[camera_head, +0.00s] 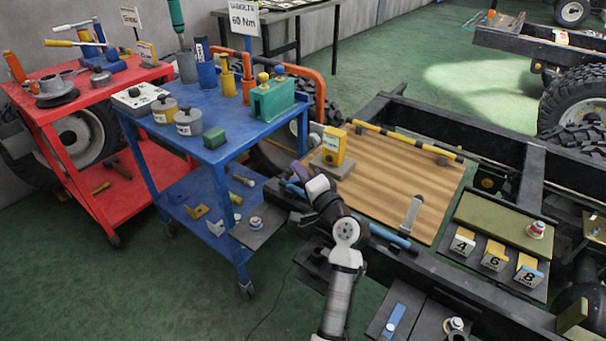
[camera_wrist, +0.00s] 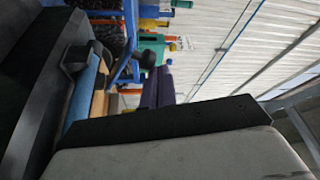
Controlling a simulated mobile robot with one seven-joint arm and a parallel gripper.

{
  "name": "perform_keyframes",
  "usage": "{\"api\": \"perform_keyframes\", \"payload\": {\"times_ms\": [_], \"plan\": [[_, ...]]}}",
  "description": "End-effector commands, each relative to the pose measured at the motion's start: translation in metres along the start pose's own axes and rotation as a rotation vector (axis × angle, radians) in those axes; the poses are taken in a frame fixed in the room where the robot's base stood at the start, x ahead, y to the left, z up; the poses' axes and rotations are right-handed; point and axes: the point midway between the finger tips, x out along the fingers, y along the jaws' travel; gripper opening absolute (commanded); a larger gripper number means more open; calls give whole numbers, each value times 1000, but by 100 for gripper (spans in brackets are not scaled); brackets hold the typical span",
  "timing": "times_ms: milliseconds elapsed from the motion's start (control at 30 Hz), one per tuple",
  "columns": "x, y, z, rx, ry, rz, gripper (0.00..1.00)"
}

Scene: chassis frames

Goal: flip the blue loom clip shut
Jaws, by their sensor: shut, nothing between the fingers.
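A blue bar-like piece (camera_head: 390,237) lies on the near dark chassis rail, right of my arm; I take it for the loom clip. It is too small to tell how far its flap stands open. My gripper (camera_head: 291,186) is over the near rail, left of that piece and clear of it, pointing toward the blue trolley. It is shut and empty. In the wrist view the dark purple fingers (camera_wrist: 160,87) lie together. A blue strip (camera_wrist: 84,92) also shows there at the left; I cannot tell whether it is the clip.
A wooden board (camera_head: 400,185) spans the rails, bearing a yellow block (camera_head: 334,145). A yellow-and-black loom (camera_head: 400,140) runs along its far edge. Numbered blocks (camera_head: 494,255) stand at right. A plate with a blue lever (camera_head: 393,319) is in front. The blue trolley (camera_head: 215,150) stands left.

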Motion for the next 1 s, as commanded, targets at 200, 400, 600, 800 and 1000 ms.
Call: {"api": "perform_keyframes", "payload": {"times_ms": [200, 400, 600, 800, 1000], "plan": [[-3, 2, 6, 1, 0, 0, 0], [-6, 3, 6, 2, 0, 1, 0], [-34, 6, 6, 2, 3, 3, 0], [-65, 4, 6, 2, 2, 1, 0], [-78, 3, 6, 2, 1, 1, 0]]}}
